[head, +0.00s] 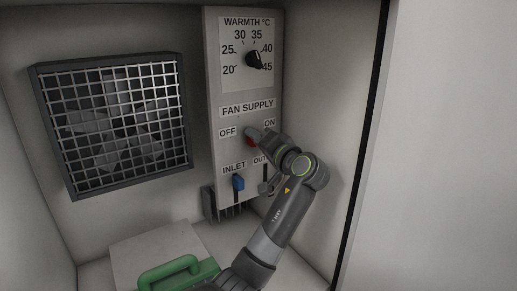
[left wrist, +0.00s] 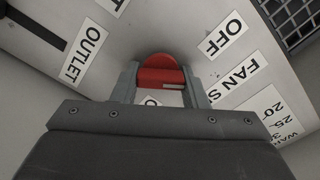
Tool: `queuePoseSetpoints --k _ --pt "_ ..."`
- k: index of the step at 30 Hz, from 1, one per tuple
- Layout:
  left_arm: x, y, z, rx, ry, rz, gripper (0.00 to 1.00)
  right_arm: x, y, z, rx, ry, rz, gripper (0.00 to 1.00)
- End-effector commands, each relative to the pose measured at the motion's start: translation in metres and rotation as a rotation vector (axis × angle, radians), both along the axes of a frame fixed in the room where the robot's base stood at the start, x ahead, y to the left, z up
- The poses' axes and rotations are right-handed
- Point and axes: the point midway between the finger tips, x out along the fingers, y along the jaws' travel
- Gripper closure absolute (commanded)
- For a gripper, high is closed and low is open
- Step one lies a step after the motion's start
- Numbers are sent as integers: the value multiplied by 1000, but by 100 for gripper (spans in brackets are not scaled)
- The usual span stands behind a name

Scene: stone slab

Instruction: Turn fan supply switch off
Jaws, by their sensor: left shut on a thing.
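The fan supply switch (head: 251,141) is a red rotary knob on the pale control panel (head: 214,88), between the OFF label (head: 227,132) and the ON label (head: 270,123). My left gripper (head: 250,134) reaches it from the lower right and covers most of it in the head view. In the left wrist view the red knob (left wrist: 161,76) sits between the two fingers of my left gripper (left wrist: 160,88), which is shut on it. A white mark shows on the knob's right side there. The OFF label (left wrist: 222,35) is at its upper right. My right gripper is not in view.
Above the switch is the black warmth dial (head: 254,60). Below it are the blue inlet slider (head: 238,183) and the outlet slot, partly behind my arm. A gridded fan (head: 115,120) is on the left wall. A box with a green handle (head: 168,271) stands below.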

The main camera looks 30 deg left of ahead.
Motion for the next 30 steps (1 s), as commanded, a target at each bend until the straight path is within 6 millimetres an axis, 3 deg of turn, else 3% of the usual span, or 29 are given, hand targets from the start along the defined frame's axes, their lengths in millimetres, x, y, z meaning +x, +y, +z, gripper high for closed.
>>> queuePoseSetpoints --k 6,23,24,28,30 --pt "0 0 -1 -28 -68 0 83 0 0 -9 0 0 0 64" --pt "0 0 0 -39 -95 0 83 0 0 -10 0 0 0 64" --pt "0 0 0 -39 -95 0 56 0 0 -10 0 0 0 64" --pt "0 0 0 -39 -94 0 39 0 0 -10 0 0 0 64" --pt "0 0 0 -39 -93 0 38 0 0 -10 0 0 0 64"
